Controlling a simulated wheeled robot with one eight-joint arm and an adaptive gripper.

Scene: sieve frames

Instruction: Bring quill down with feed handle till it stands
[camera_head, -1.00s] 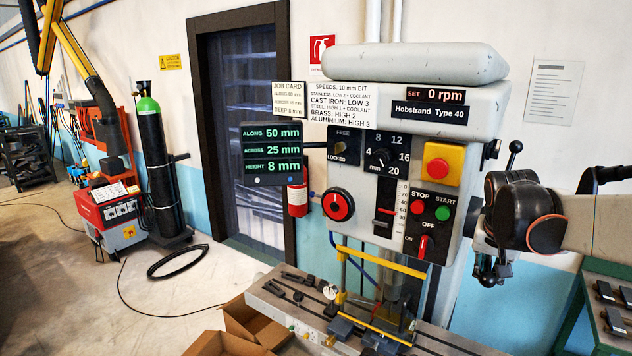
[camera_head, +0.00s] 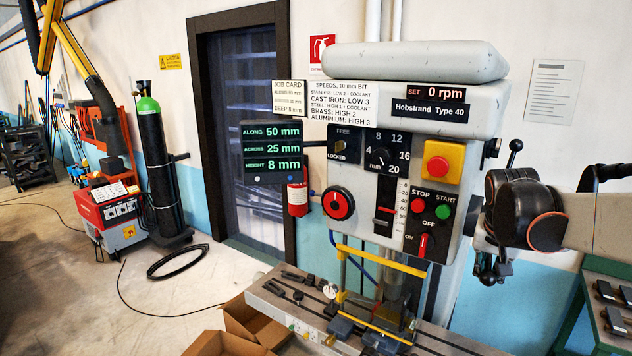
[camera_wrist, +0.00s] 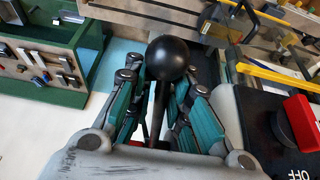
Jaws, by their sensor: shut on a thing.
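The drill press head (camera_head: 415,60) fills the middle right of the head view. Its feed handle (camera_head: 514,150) is on the right side, with dark spokes ending in black balls. In the wrist view, one black ball knob (camera_wrist: 167,57) on its rod stands between the teal finger pads of my gripper (camera_wrist: 159,98). My gripper is shut on this spoke below the ball. In the head view, my dark wrist hides the hub. The quill area (camera_head: 388,285) is behind the yellow-framed guard and hard to make out. The depth scale has a red pointer (camera_head: 385,210). The display (camera_head: 271,152) reads height 8 mm.
The switch panel with red stop and green start buttons (camera_head: 443,212) sits just left of my wrist. The spindle readout (camera_head: 436,94) shows 0 rpm. A vise and clamps lie on the slotted table (camera_head: 440,343). A green bench (camera_head: 600,268) stands at the right.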

